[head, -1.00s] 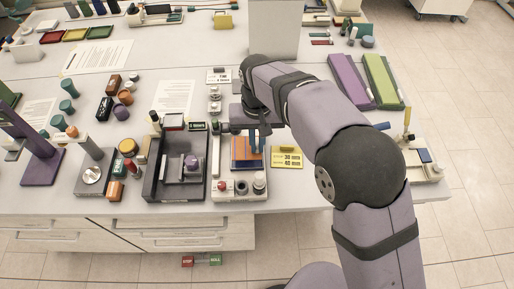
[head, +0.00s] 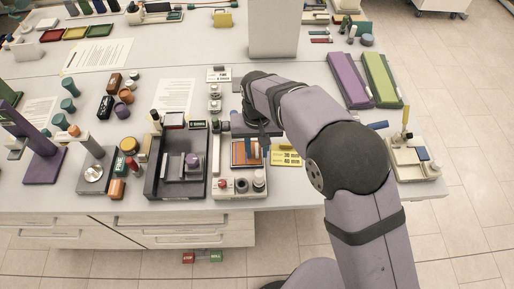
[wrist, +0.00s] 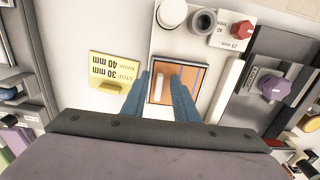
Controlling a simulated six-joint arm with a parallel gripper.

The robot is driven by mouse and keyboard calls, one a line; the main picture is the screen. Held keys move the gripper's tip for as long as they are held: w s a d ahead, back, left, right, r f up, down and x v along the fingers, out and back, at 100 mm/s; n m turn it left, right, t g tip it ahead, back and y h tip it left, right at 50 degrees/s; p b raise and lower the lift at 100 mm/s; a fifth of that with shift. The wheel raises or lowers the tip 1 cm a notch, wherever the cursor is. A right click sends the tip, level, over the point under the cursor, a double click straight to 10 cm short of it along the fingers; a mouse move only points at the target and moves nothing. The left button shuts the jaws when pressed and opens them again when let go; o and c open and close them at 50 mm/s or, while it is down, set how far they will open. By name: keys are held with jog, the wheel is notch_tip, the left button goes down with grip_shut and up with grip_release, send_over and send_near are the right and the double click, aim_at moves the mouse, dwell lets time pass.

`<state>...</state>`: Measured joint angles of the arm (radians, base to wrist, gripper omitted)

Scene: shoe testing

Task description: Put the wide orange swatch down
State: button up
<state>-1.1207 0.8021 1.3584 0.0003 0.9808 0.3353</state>
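The wide orange swatch (head: 238,153) lies in the dark-edged square bay of a white test unit (head: 225,191). In the wrist view the swatch (wrist: 188,75) shows orange with a thin blue strip at its edge, and a pale upright tab (wrist: 164,88) stands on it. My gripper (wrist: 161,77) has two blue fingers, one on each side of this tab, with gaps visible between tab and fingers. In the head view my gripper (head: 260,145) is over the right part of the bay, and my arm comes in from the right. The fingers hide part of the swatch.
A yellow card (head: 287,156) reading 30 mm and 40 mm lies right of the unit. A red knob and round posts (wrist: 202,22) stand on the unit's front. A dark tray (head: 160,188) with a purple knob is close on the left. Purple and green boards lie back right.

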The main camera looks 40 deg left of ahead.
aim_at(257, 153)
jog(key=shift+r, duration=0.15)
notch_tip(257, 153, up, 12)
jog(key=b, duration=0.3)
jog(key=w+d+f+m, duration=0.1)
jog(key=w+d, duration=0.4)
jog(key=d, duration=0.2)
jog(key=w+d+f+m, duration=0.15)
jog(key=w+d, duration=0.25)
jog(key=d, duration=0.4)
jog(key=s+d+f+m, duration=0.1)
jog(key=d+f+m, duration=0.1)
jog(key=d, duration=1)
jog(key=s+d+f+m, duration=0.1)
jog(key=d+f+m, duration=0.15)
jog(key=d, duration=0.95)
jog(key=s+d+f+m, duration=0.2)
jog(key=s+d, duration=0.5)
jog(key=shift+f, duration=0.35)
jog(key=shift+s, duration=0.1)
